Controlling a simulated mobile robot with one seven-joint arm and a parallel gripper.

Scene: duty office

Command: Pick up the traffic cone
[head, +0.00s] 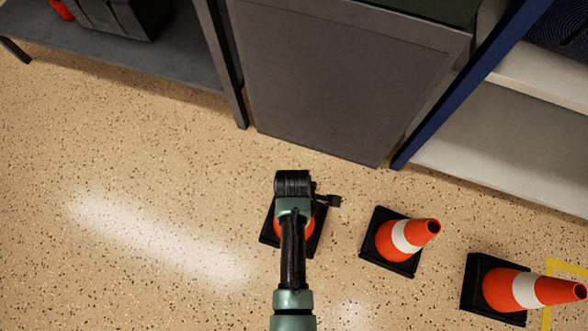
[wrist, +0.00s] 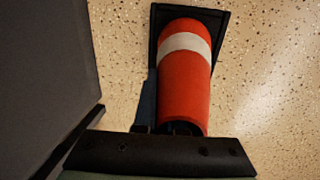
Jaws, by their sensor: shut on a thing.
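A traffic cone, orange with a white band and a black square base, stands on the floor under my arm. In the head view only bits of its orange body (head: 308,228) and base (head: 270,236) show around my arm. The wrist view shows more of the cone (wrist: 185,90), with its base at the top of the picture and its narrow end at my gripper (wrist: 180,130). My gripper is shut on the narrow top of this cone. The fingertips and the cone's tip are largely hidden. I cannot tell whether the base is off the floor.
A second cone (head: 405,238) and a third cone (head: 525,288) stand to the right. A grey cabinet (head: 330,85) is just beyond, with a dark low shelf (head: 130,55) at left and a blue-edged shelf unit (head: 500,140) at right. The speckled floor at left is clear.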

